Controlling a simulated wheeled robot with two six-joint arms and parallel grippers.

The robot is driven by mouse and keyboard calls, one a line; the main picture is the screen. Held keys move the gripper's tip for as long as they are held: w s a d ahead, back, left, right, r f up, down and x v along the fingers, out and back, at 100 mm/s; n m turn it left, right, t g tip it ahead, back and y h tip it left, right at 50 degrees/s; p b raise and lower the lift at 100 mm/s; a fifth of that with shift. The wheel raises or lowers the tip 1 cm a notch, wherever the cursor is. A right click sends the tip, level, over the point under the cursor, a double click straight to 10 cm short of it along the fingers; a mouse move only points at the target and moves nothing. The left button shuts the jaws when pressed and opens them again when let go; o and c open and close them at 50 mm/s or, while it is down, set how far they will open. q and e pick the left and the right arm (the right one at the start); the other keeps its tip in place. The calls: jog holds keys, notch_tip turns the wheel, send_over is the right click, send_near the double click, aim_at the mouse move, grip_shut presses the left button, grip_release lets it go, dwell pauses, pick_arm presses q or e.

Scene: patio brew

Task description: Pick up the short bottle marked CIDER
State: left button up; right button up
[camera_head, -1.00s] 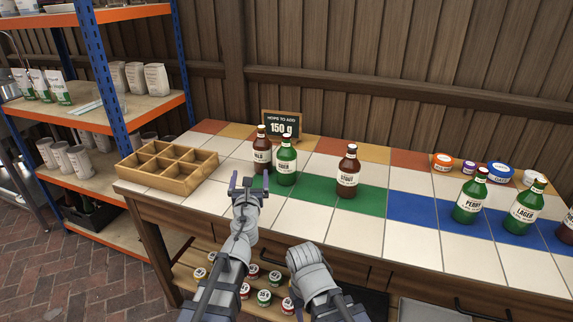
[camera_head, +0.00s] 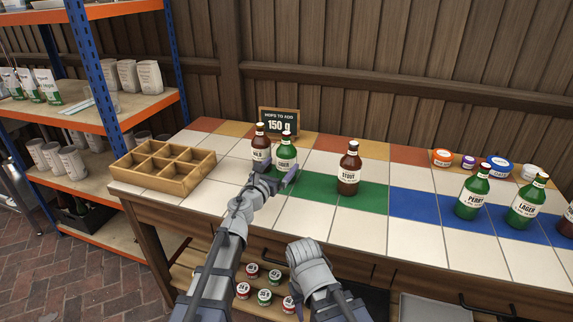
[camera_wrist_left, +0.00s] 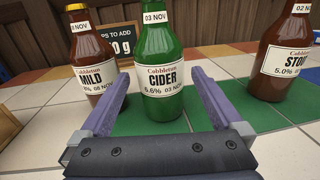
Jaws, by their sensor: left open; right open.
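The short green bottle marked CIDER (camera_wrist_left: 161,75) stands upright on the tiled counter, straight ahead of my left gripper (camera_wrist_left: 155,95) in the left wrist view. It also shows in the head view (camera_head: 285,152), its lower part near the gripper. My left gripper (camera_head: 275,172) is open, its two fingers pointing at the bottle with nothing held between them. The fingertips reach to about the bottle's near sides; I cannot tell if they touch. My right gripper (camera_head: 308,255) is low in front of the counter; its fingers are not clear in the head view.
A brown MILD bottle (camera_wrist_left: 94,68) stands close on the left of CIDER, and a brown STOUT bottle (camera_head: 349,170) stands to the right with a gap. Green PERRY (camera_head: 471,195) and LAGER (camera_head: 525,205) bottles are farther right. A wooden divided tray (camera_head: 150,180) and a chalkboard (camera_head: 297,122) are near.

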aim_at(287, 158)
pick_arm(q)
jog(key=x, duration=0.5)
jog(key=shift+w+r, duration=0.15)
grip_shut()
dwell(0.7)
